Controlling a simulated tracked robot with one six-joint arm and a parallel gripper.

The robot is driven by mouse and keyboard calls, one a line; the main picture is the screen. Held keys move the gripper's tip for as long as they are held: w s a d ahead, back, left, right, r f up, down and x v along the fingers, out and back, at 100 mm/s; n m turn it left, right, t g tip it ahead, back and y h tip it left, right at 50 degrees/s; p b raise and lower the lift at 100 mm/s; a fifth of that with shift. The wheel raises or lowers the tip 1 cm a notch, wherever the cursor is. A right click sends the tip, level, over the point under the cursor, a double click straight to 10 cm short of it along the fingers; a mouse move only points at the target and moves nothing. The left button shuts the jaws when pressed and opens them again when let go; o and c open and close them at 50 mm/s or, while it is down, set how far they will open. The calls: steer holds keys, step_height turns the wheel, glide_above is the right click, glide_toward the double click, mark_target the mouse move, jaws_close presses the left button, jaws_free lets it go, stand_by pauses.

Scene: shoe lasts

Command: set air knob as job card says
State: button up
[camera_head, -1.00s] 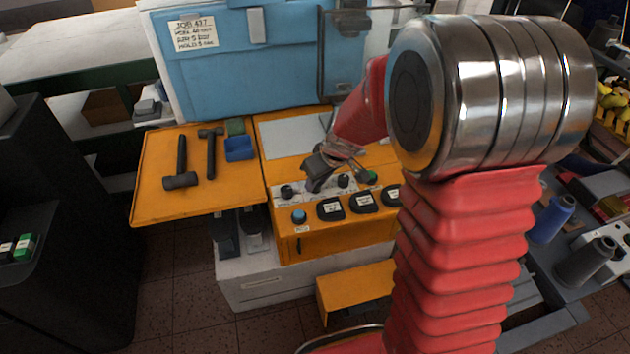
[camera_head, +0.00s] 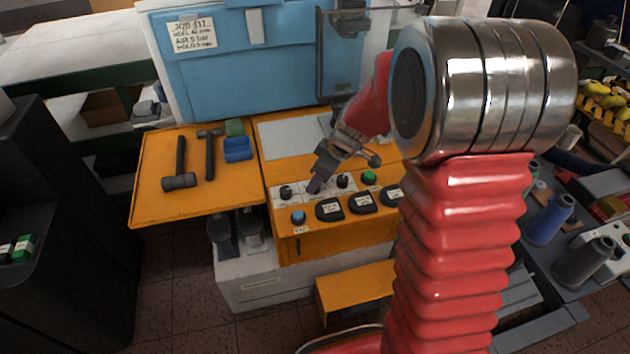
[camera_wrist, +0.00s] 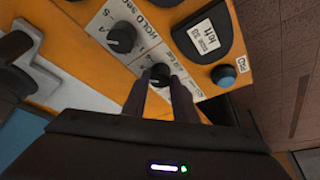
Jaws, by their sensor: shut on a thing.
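My gripper (camera_head: 315,186) points down at the orange press's control panel and is shut on the middle black knob, taken as the air knob. In the wrist view the dark fingers (camera_wrist: 160,88) stand on both sides of this knob (camera_wrist: 160,71). Its pointer and scale are too small or covered to read. A black knob (camera_wrist: 122,37) marked HOLD sec is beside it; in the head view it is right of the gripper (camera_head: 343,180). Another black knob (camera_head: 286,192) is to the left. The job card (camera_head: 194,34) is on the blue cabinet; its air line seems to read 5 bar.
A blue button (camera_head: 298,216) and black labelled pads (camera_head: 330,209) lie in front of the knobs. A green button (camera_head: 369,177) is to the right. Two hammers (camera_head: 180,165) and a blue block (camera_head: 237,149) lie on the orange side shelf (camera_head: 150,205).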

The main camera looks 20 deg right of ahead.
steer(key=o, duration=1)
steer(key=shift+o, duration=0.2)
steer(key=v, duration=1.3)
steer(key=shift+r, duration=0.3)
steer(key=shift+s+d, duration=0.1)
steer(key=shift+d, duration=0.05)
